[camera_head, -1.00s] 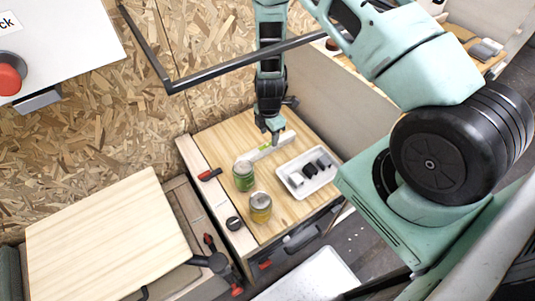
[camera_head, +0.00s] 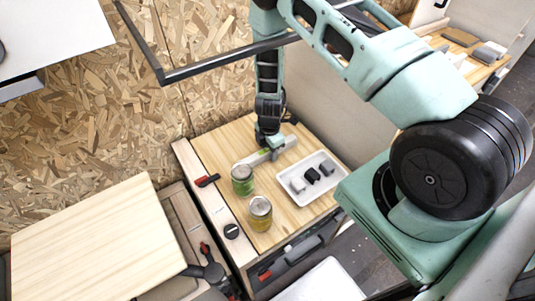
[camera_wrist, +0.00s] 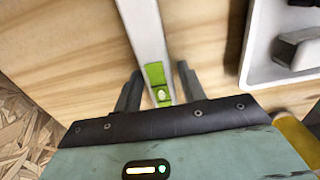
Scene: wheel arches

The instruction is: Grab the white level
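The white level (camera_head: 288,143) with a green vial window lies on the wooden top of the small cabinet. In the wrist view the level (camera_wrist: 146,35) runs from the top edge down between my fingers. My gripper (camera_wrist: 158,88) is open, one finger on each side of the level, with narrow gaps visible. In the head view my gripper (camera_head: 268,151) points down over the level and hides part of it. Whether the fingertips touch the wood cannot be told.
A white tray (camera_head: 308,197) with small dark and grey blocks stands right of the level. A green can (camera_head: 242,180) and a yellow can (camera_head: 260,213) stand in front. A red-and-black clamp (camera_head: 207,181) lies at the left edge. A chipboard wall (camera_head: 130,120) rises behind.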

